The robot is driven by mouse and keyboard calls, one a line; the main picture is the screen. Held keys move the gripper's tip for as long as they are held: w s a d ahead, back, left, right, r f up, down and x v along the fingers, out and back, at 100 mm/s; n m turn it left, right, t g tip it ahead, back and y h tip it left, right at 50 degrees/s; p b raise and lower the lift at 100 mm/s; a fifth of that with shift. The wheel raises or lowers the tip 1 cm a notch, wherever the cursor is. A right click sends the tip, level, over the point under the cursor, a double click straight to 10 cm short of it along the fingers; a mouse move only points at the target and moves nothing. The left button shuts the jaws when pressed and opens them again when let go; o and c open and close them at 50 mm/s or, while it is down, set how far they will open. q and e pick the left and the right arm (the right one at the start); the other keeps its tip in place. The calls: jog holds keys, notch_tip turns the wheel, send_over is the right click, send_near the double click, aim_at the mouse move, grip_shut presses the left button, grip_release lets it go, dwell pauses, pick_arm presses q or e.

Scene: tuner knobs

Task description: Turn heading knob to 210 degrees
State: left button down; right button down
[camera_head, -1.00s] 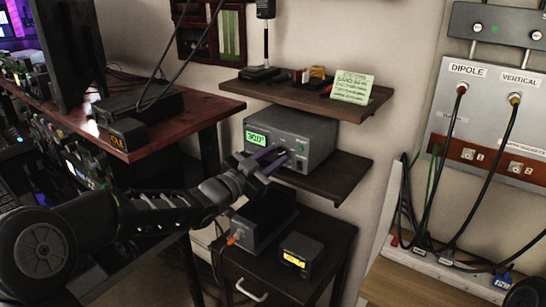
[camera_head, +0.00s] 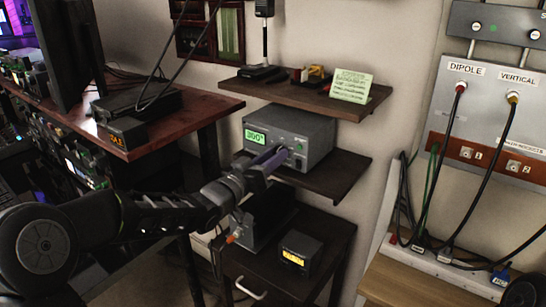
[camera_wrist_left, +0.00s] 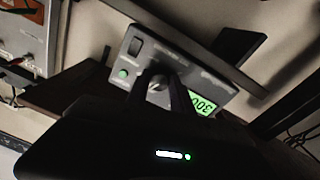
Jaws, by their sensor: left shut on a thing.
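The grey rotator control box (camera_head: 295,135) sits on the middle wall shelf, with a lit green display (camera_head: 255,138) on its front. In the left wrist view the display (camera_wrist_left: 201,104) appears to read 300. My left gripper (camera_head: 282,158) reaches in from the left to the box's front. Its fingers are shut on the heading knob (camera_wrist_left: 158,84), which shows between them in the left wrist view and is mostly hidden in the head view. A green button (camera_wrist_left: 123,73) is beside the knob. My right gripper is not in view.
An upper shelf (camera_head: 300,92) with a green note (camera_head: 351,85) hangs above the box. Below stands a dark cabinet (camera_head: 285,285) with a small amber-display device (camera_head: 300,254). A wooden desk (camera_head: 180,118) is at left, and a cabled antenna panel (camera_head: 490,110) at right.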

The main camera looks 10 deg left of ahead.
pick_arm(q)
jog(key=shift+f, duration=0.1)
jog(key=c, duration=1.1)
grip_release()
jog(key=v, duration=0.7)
jog(key=shift+s+a+b, duration=0.2)
jog(key=shift+s+b, duration=0.2)
